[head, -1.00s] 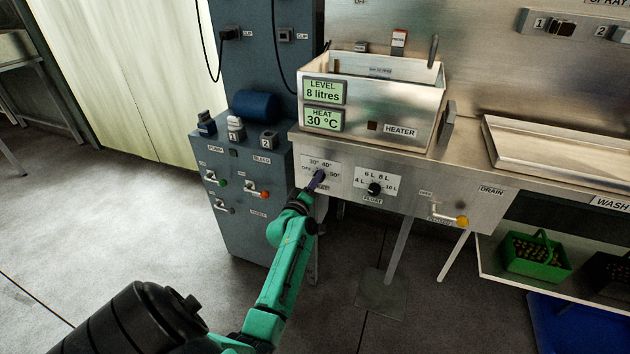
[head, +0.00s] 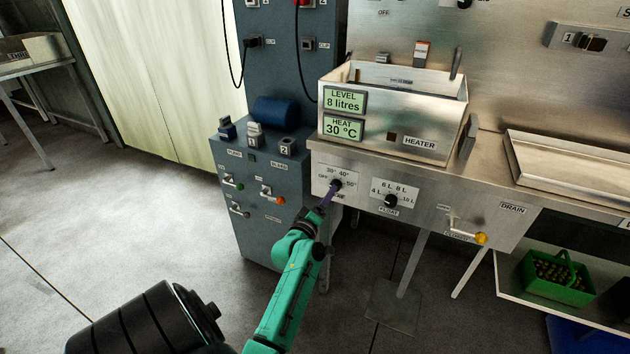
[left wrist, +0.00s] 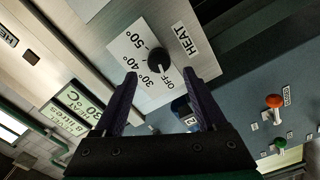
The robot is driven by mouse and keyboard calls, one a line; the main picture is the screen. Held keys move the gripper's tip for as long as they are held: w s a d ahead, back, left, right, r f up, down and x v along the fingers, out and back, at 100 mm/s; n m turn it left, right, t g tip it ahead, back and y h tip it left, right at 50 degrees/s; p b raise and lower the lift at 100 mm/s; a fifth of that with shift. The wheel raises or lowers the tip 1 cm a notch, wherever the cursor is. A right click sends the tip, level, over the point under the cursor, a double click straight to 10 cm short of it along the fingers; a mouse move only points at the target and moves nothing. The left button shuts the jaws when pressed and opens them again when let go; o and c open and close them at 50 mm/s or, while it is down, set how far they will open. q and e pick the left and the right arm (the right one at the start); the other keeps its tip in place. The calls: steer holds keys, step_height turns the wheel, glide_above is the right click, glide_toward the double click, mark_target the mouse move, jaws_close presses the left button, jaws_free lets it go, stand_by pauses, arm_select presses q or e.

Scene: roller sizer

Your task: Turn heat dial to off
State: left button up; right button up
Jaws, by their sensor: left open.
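The heat dial (left wrist: 158,61) is a round black knob on a white plate (left wrist: 128,45) marked OFF, 30°, 40° and 50°. Its pointer seems to face the 30°/OFF side, but I cannot tell exactly which mark. In the head view the dial (head: 337,183) is small, on the steel front panel below the heater tank. My left gripper (left wrist: 160,78) is open and empty, its dark purple fingers on either side of the dial in the wrist picture; contact is not visible. In the head view the left gripper (head: 329,194) is just below the dial. My right gripper is not in view.
The heater tank (head: 395,123) shows 8 litres and heat 30 °C. The float dial (head: 391,201) is right of the heat dial. A blue-grey cabinet (head: 262,215) with switches and levers stands close on the left. A drain lever (head: 480,238) is farther right.

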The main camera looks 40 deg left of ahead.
arm_select(q)
steer(key=v, duration=1)
steer(key=s+d+f+m+g+h+p, duration=0.2)
steer(key=d+f+m, duration=0.15)
steer(key=f, duration=0.45)
steer(key=s+d+f+m+g+h+p, duration=0.1)
steer(key=s+d+f+m+g+h, duration=0.15)
steer(key=d+f, duration=0.4)
steer(key=s+d+f+m+g+h+p, duration=0.1)
steer(key=d+f+m+g+p, duration=0.1)
steer(key=f, duration=0.7)
steer(key=s+f+m+g+p, duration=0.1)
steer(key=s+f+m+g, duration=0.2)
steer(key=s, duration=0.6)
steer(key=s+d+f+m+g+p, duration=0.1)
steer(key=s+f+m+g, duration=0.2)
steer(key=s+f, duration=0.3)
steer(key=s+f+m+g+p, duration=0.2)
steer(key=s+f+m+g, duration=0.1)
steer(key=s, duration=0.9)
steer(key=shift+d+f+m, duration=0.3)
steer(key=shift+f+m, duration=0.45)
steer(key=shift+m, duration=0.05)
steer(key=shift+g, duration=0.25)
steer(key=shift+c, duration=0.2)
